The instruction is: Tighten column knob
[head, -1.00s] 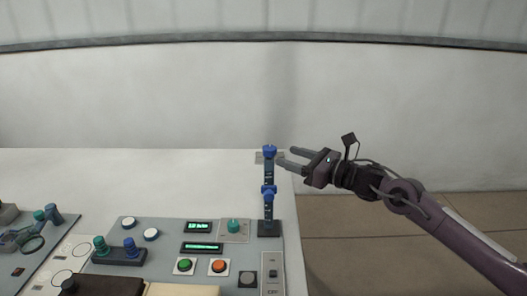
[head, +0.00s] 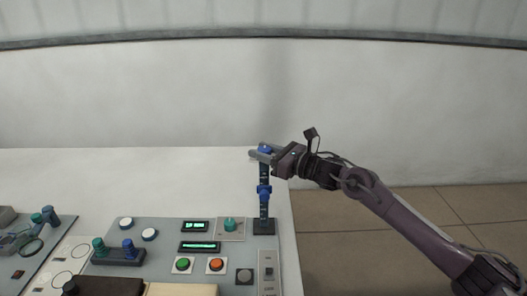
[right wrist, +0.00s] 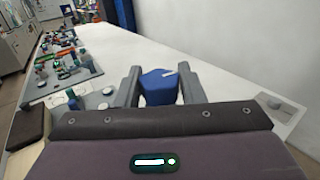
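The column (head: 264,207) stands upright on a dark base at the right side of the grey panel. It carries a blue knob (head: 265,148) at its top and a blue collar (head: 264,192) lower down. My right gripper (head: 258,154) is at the top knob, with its fingers on either side. In the right wrist view the blue knob (right wrist: 158,88), with a white mark on top, sits between the two grey fingers and nearly fills the gap. The fingers look open around it; firm contact does not show. My left gripper is not in view.
The panel (head: 165,232) holds green and orange buttons, lit displays, a teal knob (head: 230,224) and a blue-and-teal joystick block (head: 118,256). The white table (head: 150,180) is clear behind the panel. Its right edge lies just beside the column.

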